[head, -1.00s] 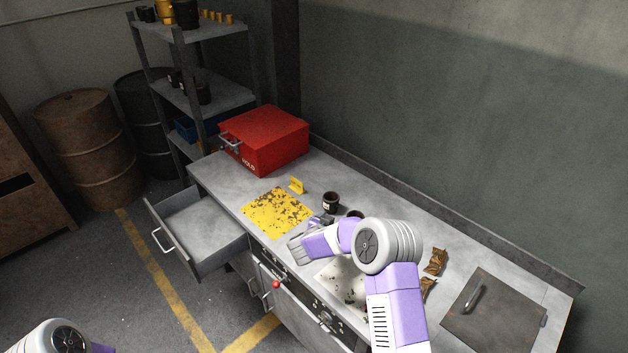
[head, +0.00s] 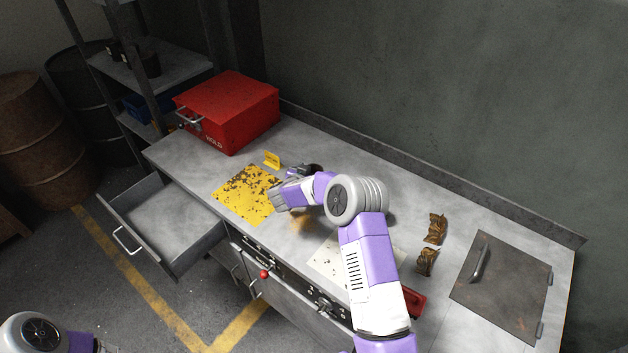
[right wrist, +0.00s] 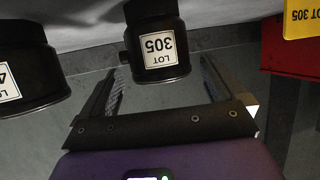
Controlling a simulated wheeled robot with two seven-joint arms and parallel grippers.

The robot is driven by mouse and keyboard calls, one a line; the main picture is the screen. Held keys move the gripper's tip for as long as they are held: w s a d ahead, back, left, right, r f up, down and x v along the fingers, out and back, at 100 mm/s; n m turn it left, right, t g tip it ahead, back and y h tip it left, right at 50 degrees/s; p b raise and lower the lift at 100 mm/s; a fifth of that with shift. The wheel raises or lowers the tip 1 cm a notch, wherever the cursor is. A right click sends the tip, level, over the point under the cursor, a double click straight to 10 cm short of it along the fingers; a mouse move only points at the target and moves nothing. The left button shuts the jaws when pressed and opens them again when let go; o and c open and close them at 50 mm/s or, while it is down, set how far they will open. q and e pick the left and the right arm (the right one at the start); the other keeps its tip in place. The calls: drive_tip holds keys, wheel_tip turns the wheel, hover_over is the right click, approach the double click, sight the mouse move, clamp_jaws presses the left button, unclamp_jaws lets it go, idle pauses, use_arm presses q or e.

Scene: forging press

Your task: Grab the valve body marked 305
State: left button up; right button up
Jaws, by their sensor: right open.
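The valve body marked 305 (right wrist: 157,45) is a black cylinder with a white label, shown upside down in the right wrist view. It stands ahead of my right gripper (right wrist: 158,80), roughly between the two spread fingertips, which do not grip it. In the head view my right gripper (head: 299,171) is low over the bench at the yellow mat's right edge. A dark valve body there (head: 315,168) is partly hidden by it. A second black body (right wrist: 25,70), its label only partly legible, stands to the left in the wrist view. My left arm shows only at the bottom left corner; its gripper is barely visible.
A yellow "LOT 305" sign (right wrist: 302,18) stands behind the worn yellow mat (head: 245,198). A red "HOLD" box (head: 228,112) sits at the bench's far left. An open drawer (head: 165,228) juts out in front. Brown crumpled pieces (head: 436,229) and a metal hatch (head: 502,285) lie right.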

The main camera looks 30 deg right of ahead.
drive_tip(key=shift+x, duration=0.95)
drive_tip(key=shift+a, duration=0.1)
drive_tip(key=shift+c, duration=0.3)
drive_tip(key=shift+w, duration=0.1)
drive_tip(key=c, duration=1.2)
drive_tip(key=shift+r, duration=0.1)
drive_tip(key=shift+c, duration=0.5)
